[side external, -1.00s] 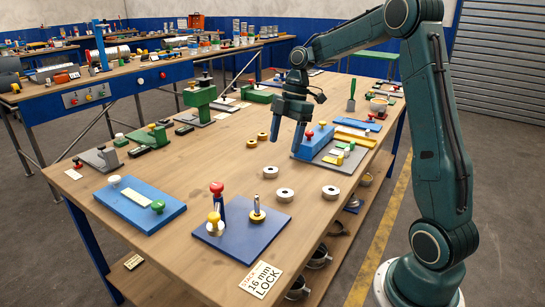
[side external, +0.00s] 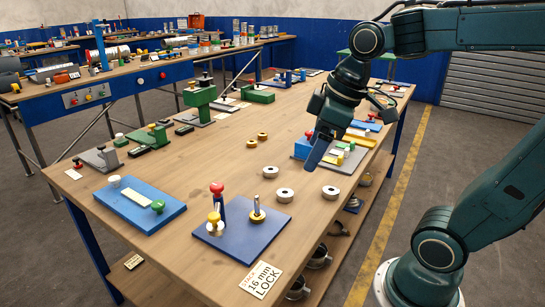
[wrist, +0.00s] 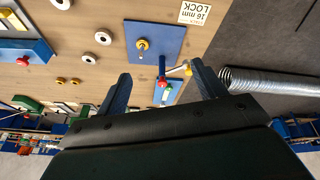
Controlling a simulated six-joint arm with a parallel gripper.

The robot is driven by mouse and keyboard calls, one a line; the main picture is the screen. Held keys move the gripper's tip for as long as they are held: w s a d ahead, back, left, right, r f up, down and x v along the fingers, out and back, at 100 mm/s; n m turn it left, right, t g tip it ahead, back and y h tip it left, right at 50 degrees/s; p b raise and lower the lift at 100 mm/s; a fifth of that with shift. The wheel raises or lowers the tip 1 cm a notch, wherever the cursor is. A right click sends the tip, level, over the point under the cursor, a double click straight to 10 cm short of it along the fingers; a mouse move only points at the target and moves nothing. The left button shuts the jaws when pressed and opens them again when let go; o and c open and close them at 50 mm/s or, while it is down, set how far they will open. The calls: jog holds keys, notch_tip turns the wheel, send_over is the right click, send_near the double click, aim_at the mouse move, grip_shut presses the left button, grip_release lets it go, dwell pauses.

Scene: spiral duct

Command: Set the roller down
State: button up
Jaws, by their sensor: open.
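My gripper (side external: 315,155) is open and tilted above the right part of the bench. Its two fingers also show in the wrist view (wrist: 162,88), with nothing held between them. Three pale ring-shaped rollers stand apart on the wood: a left one (side external: 270,172), a middle one (side external: 284,194) and a right one (side external: 330,192). Two brass-coloured rings (side external: 262,137) lie farther back. A blue plate (side external: 240,240) carries an upright pin with a yellow collar (side external: 257,214), a red-knobbed post (side external: 217,190) and a yellow-knobbed part (side external: 214,222). Which roller the task means is unclear.
A "16 mm LOCK" card (side external: 261,279) lies at the near bench edge. A blue fixture (side external: 140,203) is at left, and a grey plate (side external: 343,156) with coloured blocks is at right. A ribbed silver duct (wrist: 275,82) shows in the wrist view.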

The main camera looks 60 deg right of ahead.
jog(key=s+a+f+m+t, duration=0.1)
jog(key=s+f+m, duration=0.1)
jog(key=s+m, duration=0.2)
jog(key=shift+s+t, duration=0.3)
jog(key=shift+s, duration=1.2)
